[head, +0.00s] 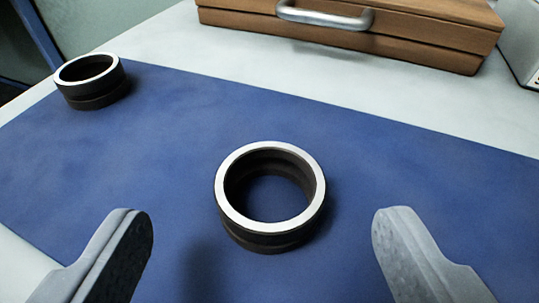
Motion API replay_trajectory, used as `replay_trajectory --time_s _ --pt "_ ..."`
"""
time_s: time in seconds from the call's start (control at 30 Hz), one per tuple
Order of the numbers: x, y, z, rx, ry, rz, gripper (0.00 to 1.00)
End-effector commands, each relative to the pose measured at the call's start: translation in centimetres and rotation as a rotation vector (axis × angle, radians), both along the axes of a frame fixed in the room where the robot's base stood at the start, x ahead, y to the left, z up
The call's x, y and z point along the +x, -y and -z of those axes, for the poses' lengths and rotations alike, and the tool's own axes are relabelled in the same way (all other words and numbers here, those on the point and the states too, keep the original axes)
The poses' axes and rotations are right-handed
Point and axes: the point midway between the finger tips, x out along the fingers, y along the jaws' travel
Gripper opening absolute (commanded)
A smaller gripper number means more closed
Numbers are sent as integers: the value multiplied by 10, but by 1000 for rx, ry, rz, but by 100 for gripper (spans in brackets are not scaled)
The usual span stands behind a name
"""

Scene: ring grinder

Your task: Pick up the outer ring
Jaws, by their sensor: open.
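A dark ring with a bright, flat top rim (233,211) lies flat on the blue mat (400,165), near the middle of the head view. A second, similar ring (92,98) stands at the mat's far left edge. Which of the two is the outer ring, I cannot tell for sure. My gripper (262,225) is open and empty. Its two grey fingers show at the lower left and lower right, on either side of the nearer ring and apart from it.
A brown wooden case (420,42) with a metal handle stands on the pale table (180,40) behind the mat. Part of a light grey object (522,40) shows at the top right. The mat around the nearer ring is clear.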

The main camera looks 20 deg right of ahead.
Motion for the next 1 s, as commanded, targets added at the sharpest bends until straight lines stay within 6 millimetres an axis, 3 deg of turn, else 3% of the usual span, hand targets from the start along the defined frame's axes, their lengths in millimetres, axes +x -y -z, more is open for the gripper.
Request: replay_trajectory --time_s 0.27,0.63,1.0 --pt "11 5 7 1 -3 3 72" --pt "46 15 22 0 -2 2 72" --pt "52 17 24 0 -3 2 72"
